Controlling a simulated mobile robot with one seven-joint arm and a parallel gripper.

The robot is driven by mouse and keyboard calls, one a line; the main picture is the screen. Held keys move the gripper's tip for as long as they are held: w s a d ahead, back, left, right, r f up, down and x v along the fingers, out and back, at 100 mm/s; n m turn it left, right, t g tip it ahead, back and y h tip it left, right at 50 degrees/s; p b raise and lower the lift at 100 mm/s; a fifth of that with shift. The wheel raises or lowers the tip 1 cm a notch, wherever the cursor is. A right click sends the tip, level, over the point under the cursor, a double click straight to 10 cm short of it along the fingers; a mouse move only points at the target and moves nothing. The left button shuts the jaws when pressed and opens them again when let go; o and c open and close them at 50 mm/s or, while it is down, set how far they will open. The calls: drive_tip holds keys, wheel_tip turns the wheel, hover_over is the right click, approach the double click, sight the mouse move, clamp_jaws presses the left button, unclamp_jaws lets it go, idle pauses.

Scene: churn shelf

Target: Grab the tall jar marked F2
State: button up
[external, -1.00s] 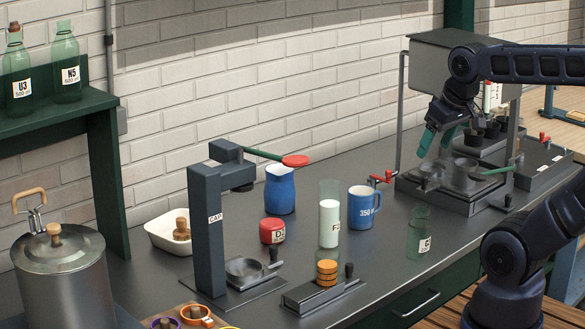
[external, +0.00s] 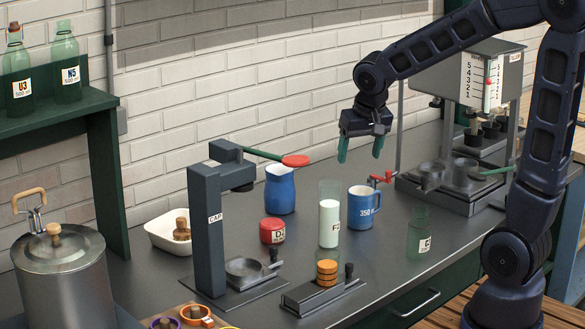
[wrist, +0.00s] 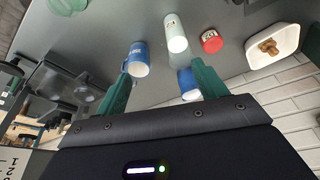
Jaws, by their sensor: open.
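The tall jar marked F2 (external: 329,222) is a clear glass cylinder with white contents and a partly visible label. It stands upright on the dark counter, between the red jar and the blue mug. It also shows in the wrist view (wrist: 175,36), near the top middle. My gripper (external: 361,148) is open and empty, with green fingers pointing down. It is in the air above and behind the jar, near the wall side. In the wrist view its two fingers (wrist: 160,85) are spread, with the blue mug near the left one.
Close to the jar are a blue mug (external: 361,210), a red jar (external: 272,231), a blue jug (external: 280,190) and an empty glass jar (external: 419,232). The capping press (external: 207,230) stands left; a dispenser (external: 480,80) is right.

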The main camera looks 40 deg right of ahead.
drive_tip(key=m, duration=0.1)
hover_over(330, 199)
drive_tip(key=s, duration=0.1)
wheel_tip(330, 199, down, 5)
drive_tip(key=shift+d+x, duration=0.15)
drive_tip(key=shift+x, duration=2.55)
drive_tip(key=shift+d+x, duration=0.15)
drive_tip(key=shift+x, duration=2.55)
drive_tip(key=shift+s, duration=0.1)
drive_tip(key=shift+c, duration=0.4)
clamp_jaws()
